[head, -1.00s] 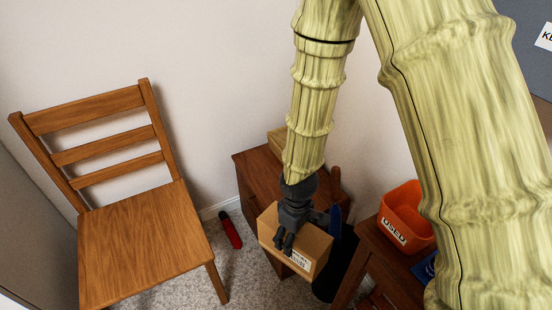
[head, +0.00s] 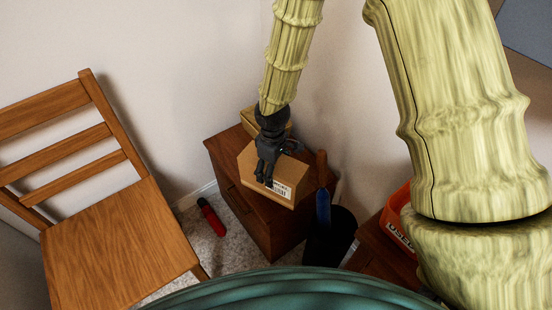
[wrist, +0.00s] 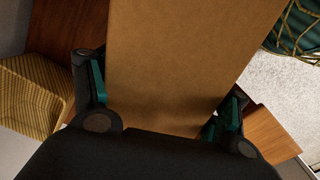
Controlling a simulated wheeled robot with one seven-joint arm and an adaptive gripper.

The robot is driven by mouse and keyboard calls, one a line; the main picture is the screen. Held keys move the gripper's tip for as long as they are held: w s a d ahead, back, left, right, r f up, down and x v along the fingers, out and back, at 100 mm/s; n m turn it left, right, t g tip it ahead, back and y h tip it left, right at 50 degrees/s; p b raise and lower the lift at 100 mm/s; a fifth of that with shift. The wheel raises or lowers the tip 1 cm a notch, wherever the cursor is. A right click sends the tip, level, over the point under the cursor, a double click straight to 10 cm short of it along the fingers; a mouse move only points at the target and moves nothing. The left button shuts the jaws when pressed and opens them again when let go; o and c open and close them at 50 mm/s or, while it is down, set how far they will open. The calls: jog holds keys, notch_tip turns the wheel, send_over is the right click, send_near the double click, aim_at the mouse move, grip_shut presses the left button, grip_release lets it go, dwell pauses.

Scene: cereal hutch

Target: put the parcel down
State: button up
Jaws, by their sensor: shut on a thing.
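The parcel (head: 262,177) is a brown cardboard box with a white barcode label on its front side. My gripper (head: 269,170) is shut on it. In the head view the parcel is over or on the top of a dark reddish-brown wooden cabinet (head: 226,152); I cannot tell whether it touches the top. In the wrist view the parcel (wrist: 190,60) fills the middle, between the two fingers (wrist: 165,105). The cabinet top also shows in the wrist view (wrist: 70,30).
A yellowish box (head: 249,122) stands at the back of the cabinet. A dark bin (head: 330,240) with a blue item is to the right, before an orange container (head: 399,215) marked USED. A wooden chair (head: 115,240) stands left. A red item (head: 212,217) lies on the carpet.

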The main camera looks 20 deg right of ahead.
jog(key=w+d+f+b, duration=0.1)
jog(key=w+d+f, duration=0.2)
jog(key=w, duration=0.3)
jog(key=shift+w+d+f, duration=0.15)
jog(key=shift+w+f, duration=0.2)
jog(key=shift+f, duration=0.2)
jog(key=o, duration=1.5)
jog(key=shift+f, duration=0.15)
jog(key=shift+c, duration=0.2)
notch_tip(320, 180, up, 12)
jog(key=p, duration=0.2)
jog(key=shift+r, duration=0.2)
